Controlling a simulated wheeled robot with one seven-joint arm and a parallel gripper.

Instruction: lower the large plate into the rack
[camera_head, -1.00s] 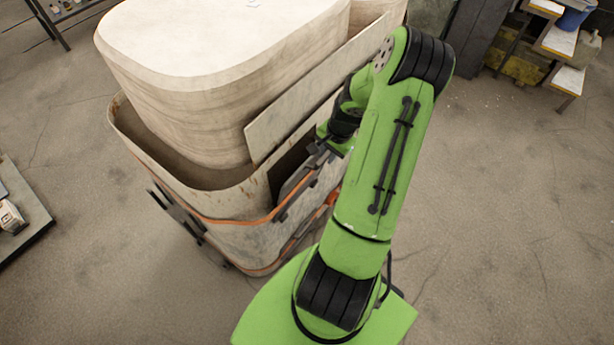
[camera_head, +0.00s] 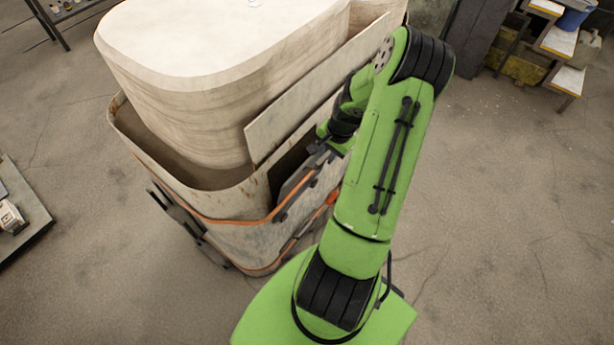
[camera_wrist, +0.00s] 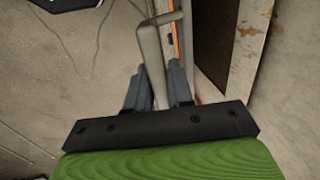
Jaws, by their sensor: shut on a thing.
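My gripper (camera_wrist: 158,88) is shut on a grey cranked bar (camera_wrist: 151,55), which runs up between its two dark fingers and bends to the right at its top. In the head view my gripper is at the right side of a large pale container (camera_head: 235,203) with orange trim, largely hidden by my green arm. A broad flat panel (camera_head: 300,110) stands tilted along the container's right side, beside a big rounded pale block (camera_head: 185,110). I see no dish-like plate and no clear rack.
Stepped shelves (camera_head: 555,45) stand far right, and a low platform (camera_head: 20,215) lies at the left. The floor (camera_head: 500,220) on the right is clear.

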